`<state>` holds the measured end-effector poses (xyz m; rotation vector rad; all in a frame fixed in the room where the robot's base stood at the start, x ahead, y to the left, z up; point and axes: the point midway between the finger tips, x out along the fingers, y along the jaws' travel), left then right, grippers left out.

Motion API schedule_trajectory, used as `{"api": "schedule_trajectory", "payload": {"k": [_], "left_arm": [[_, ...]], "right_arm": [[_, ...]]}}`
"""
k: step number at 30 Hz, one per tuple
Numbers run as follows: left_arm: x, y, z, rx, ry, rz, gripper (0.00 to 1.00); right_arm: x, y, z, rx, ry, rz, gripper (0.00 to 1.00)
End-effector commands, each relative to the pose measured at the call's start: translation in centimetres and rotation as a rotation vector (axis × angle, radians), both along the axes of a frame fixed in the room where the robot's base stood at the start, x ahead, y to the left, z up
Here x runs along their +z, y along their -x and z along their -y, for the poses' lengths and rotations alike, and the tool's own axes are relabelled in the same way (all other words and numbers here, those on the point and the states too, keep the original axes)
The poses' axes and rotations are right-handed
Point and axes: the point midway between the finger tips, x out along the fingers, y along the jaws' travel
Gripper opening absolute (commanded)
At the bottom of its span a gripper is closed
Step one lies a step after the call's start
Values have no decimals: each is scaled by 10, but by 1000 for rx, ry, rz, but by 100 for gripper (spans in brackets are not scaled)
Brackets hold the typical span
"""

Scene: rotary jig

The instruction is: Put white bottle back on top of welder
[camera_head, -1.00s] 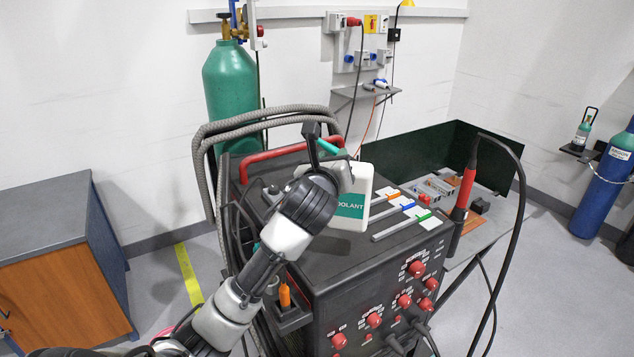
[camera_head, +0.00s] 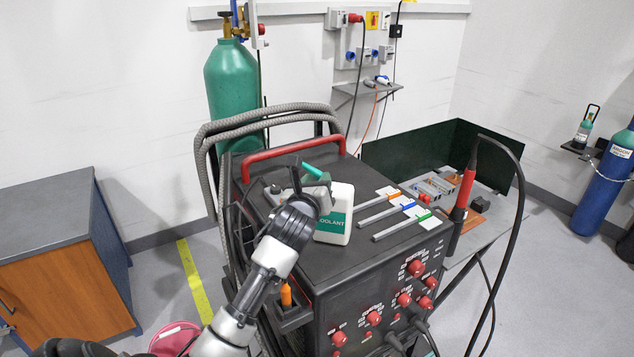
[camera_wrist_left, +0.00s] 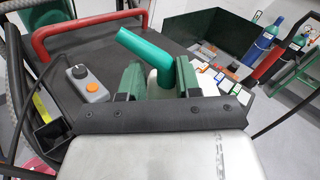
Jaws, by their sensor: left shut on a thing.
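The white bottle (camera_head: 338,213) with a green coolant label and a green spout stands roughly upright over the top of the dark welder (camera_head: 300,262). Whether its base touches the top cannot be told. My left gripper (camera_head: 316,184) is shut on the bottle near its upper part, coming from the left. In the left wrist view, the gripper's green-padded fingers (camera_wrist_left: 160,82) have the bottle (camera_wrist_left: 160,88) between them, and the spout rises above. Most of the bottle is hidden there by the gripper. My right gripper is not in view.
A red handle bar (camera_head: 290,155) runs along the welder's back edge. Grey bars with coloured ends (camera_head: 385,211) lie right of the bottle. A small grey box with an orange button (camera_wrist_left: 88,84) lies on the top. A torch (camera_head: 464,195) stands at the right edge.

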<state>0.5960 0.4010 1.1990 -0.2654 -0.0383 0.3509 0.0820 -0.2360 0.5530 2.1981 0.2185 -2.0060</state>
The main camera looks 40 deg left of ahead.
Motion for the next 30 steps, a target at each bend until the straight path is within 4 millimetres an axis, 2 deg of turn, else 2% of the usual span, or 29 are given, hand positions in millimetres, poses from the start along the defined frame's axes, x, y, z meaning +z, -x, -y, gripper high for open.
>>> {"api": "schedule_trajectory", "payload": {"k": [3, 4, 9, 20, 23, 30], "left_arm": [[1, 0, 0, -1, -2, 6, 0], [-2, 0, 0, 0, -1, 0, 36], [-2, 0, 0, 0, 0, 0, 59], [0, 5, 2, -1, -1, 0, 59], [-2, 18, 7, -1, -1, 0, 59], [-2, 65, 24, -2, -2, 1, 59]], "right_arm": [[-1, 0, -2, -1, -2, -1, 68], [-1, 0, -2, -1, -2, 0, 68], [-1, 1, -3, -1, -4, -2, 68], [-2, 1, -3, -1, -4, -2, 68], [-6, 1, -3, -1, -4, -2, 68], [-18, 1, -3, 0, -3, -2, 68]]}}
